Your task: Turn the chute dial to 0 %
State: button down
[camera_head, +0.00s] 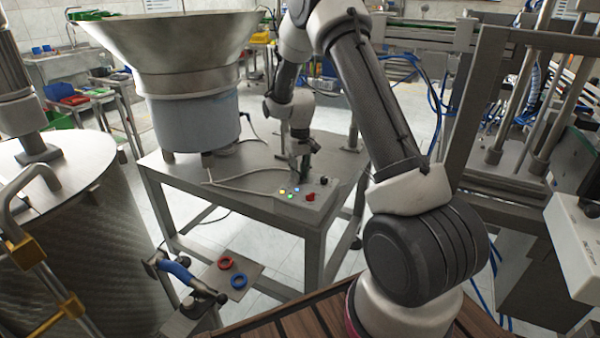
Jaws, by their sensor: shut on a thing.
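A small grey control box (318,205) sits on the steel table near its front right corner. Its top carries a red knob (310,197), a black knob (323,180) and several small lit buttons in yellow, blue and green. My gripper (299,178) points down at the back part of the box. Its fingers are shut on what appears to be the chute dial, which the fingers hide. I cannot read the dial's setting or any scale marks at this size.
A large metal feeder bowl (165,45) stands on the left of the table (180,185), with a grey cable lying toward the box. In front are a blue-handled valve (176,270) and a plate with red and blue rings. A steel frame stands at right.

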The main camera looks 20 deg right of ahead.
jog(key=n, duration=1.4)
dwell(0.4)
jog(key=shift+w, duration=0.1)
jog(key=c, duration=1.2)
grip_release()
jog(key=shift+c, duration=0.2)
notch_tip(320, 180, up, 12)
